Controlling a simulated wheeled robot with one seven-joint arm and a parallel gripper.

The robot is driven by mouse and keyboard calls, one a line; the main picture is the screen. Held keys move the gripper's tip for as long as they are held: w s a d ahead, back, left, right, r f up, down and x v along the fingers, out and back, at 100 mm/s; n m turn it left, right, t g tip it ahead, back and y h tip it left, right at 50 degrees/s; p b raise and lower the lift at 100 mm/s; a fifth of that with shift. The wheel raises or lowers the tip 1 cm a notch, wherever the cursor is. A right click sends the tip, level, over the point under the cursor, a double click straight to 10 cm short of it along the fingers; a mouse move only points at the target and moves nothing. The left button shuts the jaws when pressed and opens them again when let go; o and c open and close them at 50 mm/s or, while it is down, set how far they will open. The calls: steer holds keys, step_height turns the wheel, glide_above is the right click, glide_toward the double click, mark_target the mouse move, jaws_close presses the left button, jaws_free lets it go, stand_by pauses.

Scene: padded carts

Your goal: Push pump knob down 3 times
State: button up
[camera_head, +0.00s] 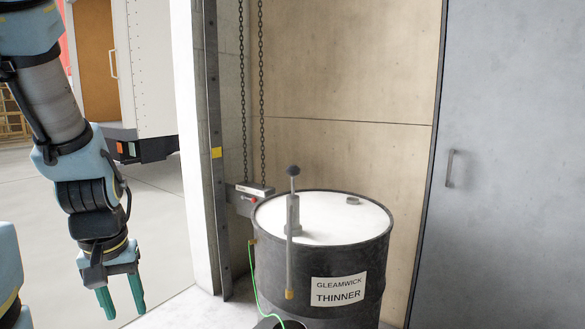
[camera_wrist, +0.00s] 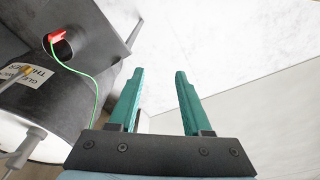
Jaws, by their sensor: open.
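The pump knob (camera_head: 293,171) is a small dark ball on top of a thin rod, upright above the pump body (camera_head: 293,215) in the head view. The pump stands on the white lid of a black drum (camera_head: 330,262) labelled "GLEAMWICK THINNER", and a spout tube hangs down the drum's front. My gripper (camera_head: 121,300) has green fingers, points down, and is open and empty. It is left of the drum, clear of it and lower than the knob. In the wrist view the open fingers (camera_wrist: 158,100) have nothing between them; the drum (camera_wrist: 25,92) lies at the left.
A red clamp (camera_wrist: 56,36) with a green wire shows in the wrist view. A control box (camera_head: 250,192) and hanging chains (camera_head: 251,90) are behind the drum. A grey door (camera_head: 515,160) stands at the right. The floor (camera_head: 165,225) at the left is clear.

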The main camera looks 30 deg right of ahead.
jaws_close()
stand_by(1.4)
